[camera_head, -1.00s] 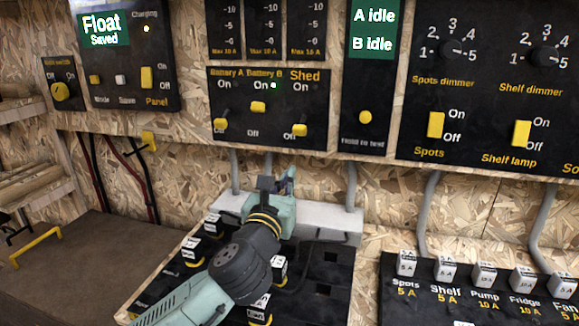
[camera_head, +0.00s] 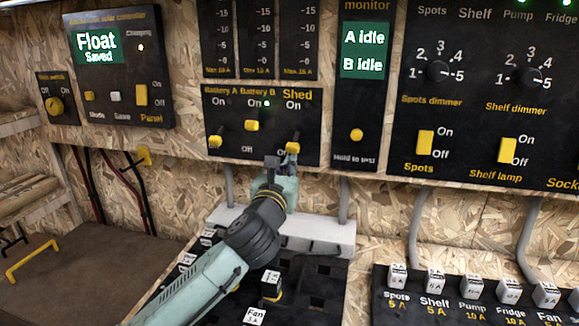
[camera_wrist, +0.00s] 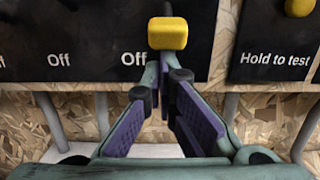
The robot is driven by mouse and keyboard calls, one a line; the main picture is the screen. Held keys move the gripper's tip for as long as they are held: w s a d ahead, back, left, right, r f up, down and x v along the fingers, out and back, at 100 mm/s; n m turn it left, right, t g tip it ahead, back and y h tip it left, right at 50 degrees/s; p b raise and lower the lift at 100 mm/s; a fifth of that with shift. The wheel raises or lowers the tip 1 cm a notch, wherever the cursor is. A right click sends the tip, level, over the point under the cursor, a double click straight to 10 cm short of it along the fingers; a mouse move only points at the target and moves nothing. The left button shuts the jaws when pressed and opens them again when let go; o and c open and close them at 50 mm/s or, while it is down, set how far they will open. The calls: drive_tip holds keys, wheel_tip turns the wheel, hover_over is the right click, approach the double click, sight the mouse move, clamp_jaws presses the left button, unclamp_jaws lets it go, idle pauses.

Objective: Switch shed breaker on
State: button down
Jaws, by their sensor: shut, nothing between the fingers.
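The shed breaker (camera_head: 292,147) is a lever with a yellow knob, at the right of the black breaker panel (camera_head: 262,158). Its lever hangs down, towards the Off side. In the wrist view the yellow knob (camera_wrist: 168,33) is at top centre, just right of the word Off. My gripper (camera_head: 281,162) is shut and empty, right below the knob; in the wrist view its fingertips (camera_wrist: 166,76) lie just under it. I cannot tell whether they touch the knob.
The Battery A lever (camera_head: 215,141) is down; the Battery B lever (camera_head: 252,125) sits higher, near a green light. The monitor panel (camera_head: 357,110) with its hold-to-test button is close on the right. A fuse board (camera_head: 325,270) and grey conduits lie below.

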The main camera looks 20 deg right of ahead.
sight(289, 150)
drive_tip(key=shift+r, duration=0.1)
drive_tip(key=shift+g+y, duration=0.5)
drive_tip(key=shift+g, duration=0.2)
drive_tip(key=shift+s+a+r+p, duration=0.2)
drive_tip(key=shift+s+r+p, duration=0.1)
drive_tip(key=shift+r+p, duration=0.35)
drive_tip(key=shift+s+a+r+p, duration=0.2)
drive_tip(key=shift+s+r+p, duration=0.15)
drive_tip(key=shift+r+p, duration=0.25)
drive_tip(key=shift+s+a+r+p, duration=0.2)
drive_tip(key=shift+s+r+p, duration=0.1)
drive_tip(key=shift+r+p, duration=0.35)
drive_tip(key=shift+f, duration=0.2)
